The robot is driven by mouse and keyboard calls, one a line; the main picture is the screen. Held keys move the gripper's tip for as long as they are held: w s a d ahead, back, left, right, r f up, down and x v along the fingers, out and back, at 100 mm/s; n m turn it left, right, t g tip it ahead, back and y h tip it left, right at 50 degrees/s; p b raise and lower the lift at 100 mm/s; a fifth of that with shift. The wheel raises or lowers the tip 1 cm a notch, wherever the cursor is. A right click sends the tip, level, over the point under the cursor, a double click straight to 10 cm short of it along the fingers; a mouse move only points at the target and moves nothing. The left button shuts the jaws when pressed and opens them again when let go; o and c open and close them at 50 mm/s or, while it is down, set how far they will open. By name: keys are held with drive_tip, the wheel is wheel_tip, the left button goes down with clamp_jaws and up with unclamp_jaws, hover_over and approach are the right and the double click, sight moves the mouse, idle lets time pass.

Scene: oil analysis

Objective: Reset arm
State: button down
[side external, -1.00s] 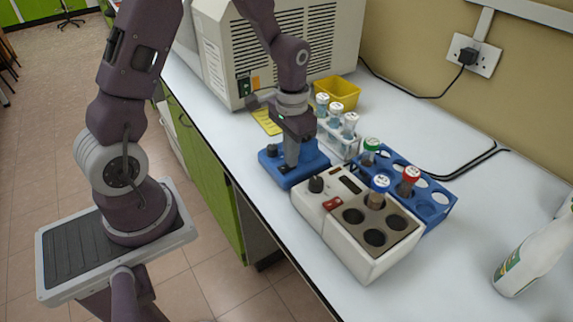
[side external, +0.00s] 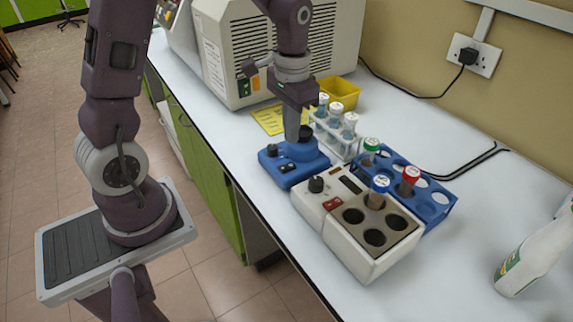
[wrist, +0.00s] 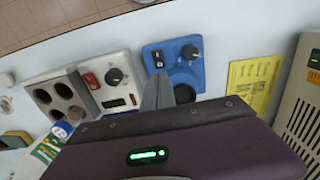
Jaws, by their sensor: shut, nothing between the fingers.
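My gripper (side external: 292,136) is shut and empty. In the side external view its fingers point down above or just behind the blue mixer (side external: 291,168), partly covering its top cup; I cannot tell whether they touch it. In the wrist view the closed fingers (wrist: 157,92) overlap the left part of the blue mixer (wrist: 176,62), beside its dark round cup.
A white heating block (side external: 358,257) holds a blue-capped tube (side external: 378,191). A blue rack (side external: 441,189) holds red- and green-capped tubes. White-capped tubes (side external: 349,125) stand in a clear rack. A yellow tray (side external: 340,90), large machine (side external: 215,58) and white bottle (side external: 533,258) are nearby.

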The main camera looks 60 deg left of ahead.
drive_tip(key=s+d+r+t, duration=0.2)
drive_tip(key=s+d+r, duration=0.1)
drive_tip(key=s+r, duration=0.4)
drive_tip(key=s+d+r+t, duration=0.3)
drive_tip(key=s+r, duration=0.3)
drive_tip(key=s, duration=0.5)
drive_tip(key=shift+s+d+r+t, duration=0.2)
drive_tip(key=shift+d+r+t, duration=0.05)
drive_tip(key=shift+r+t, duration=0.1)
